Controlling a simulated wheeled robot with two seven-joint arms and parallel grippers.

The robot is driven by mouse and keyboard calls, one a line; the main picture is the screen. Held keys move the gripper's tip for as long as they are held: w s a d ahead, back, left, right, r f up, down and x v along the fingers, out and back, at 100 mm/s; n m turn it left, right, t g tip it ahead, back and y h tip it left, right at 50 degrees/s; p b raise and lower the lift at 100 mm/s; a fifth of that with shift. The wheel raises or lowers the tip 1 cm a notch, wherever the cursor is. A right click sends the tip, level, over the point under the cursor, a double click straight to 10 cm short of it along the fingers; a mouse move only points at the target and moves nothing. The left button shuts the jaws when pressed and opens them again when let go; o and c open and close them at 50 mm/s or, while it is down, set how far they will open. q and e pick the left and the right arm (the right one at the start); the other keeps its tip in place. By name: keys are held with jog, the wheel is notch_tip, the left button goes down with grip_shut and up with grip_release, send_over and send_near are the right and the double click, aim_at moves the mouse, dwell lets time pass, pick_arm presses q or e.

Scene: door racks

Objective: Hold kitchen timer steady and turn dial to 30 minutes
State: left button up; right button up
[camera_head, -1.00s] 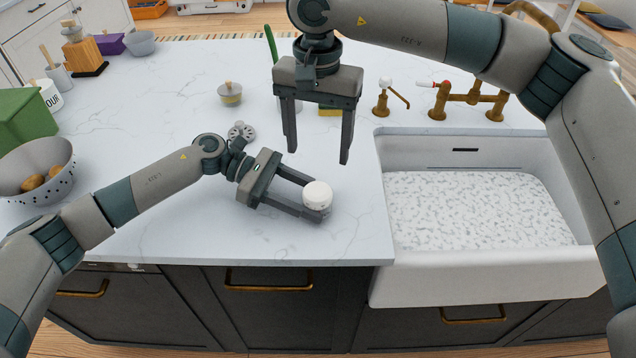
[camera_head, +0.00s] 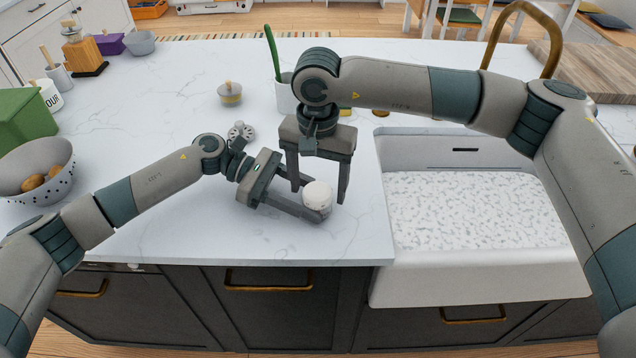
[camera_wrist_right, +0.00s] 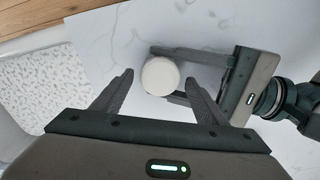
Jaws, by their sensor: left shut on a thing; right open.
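The kitchen timer (camera_head: 317,197) is a small round white object on the counter near its front edge. My left gripper (camera_head: 312,203) lies low over the counter and is shut on the timer from the left. My right gripper (camera_head: 318,192) points down from above, open and empty, its fingers on either side of the timer in the head view. In the right wrist view, the timer's plain white top (camera_wrist_right: 160,76) lies just beyond the gap between my right fingers (camera_wrist_right: 160,85), with the left gripper's fingers around it. No dial markings are readable.
The white sink (camera_head: 480,262) is to the right of the timer. A white pot with a green handle (camera_head: 285,97) and a small lidded jar (camera_head: 230,93) stand behind. A colander (camera_head: 40,175) sits at the left. The counter in front of the left arm is clear.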

jog(key=shift+c, duration=0.4)
jog(key=c, duration=1)
jog(key=shift+m, duration=0.3)
jog(key=shift+d+m, duration=0.1)
jog(key=shift+m, duration=1.2)
jog(key=o, duration=1.1)
jog(key=shift+r, duration=0.1)
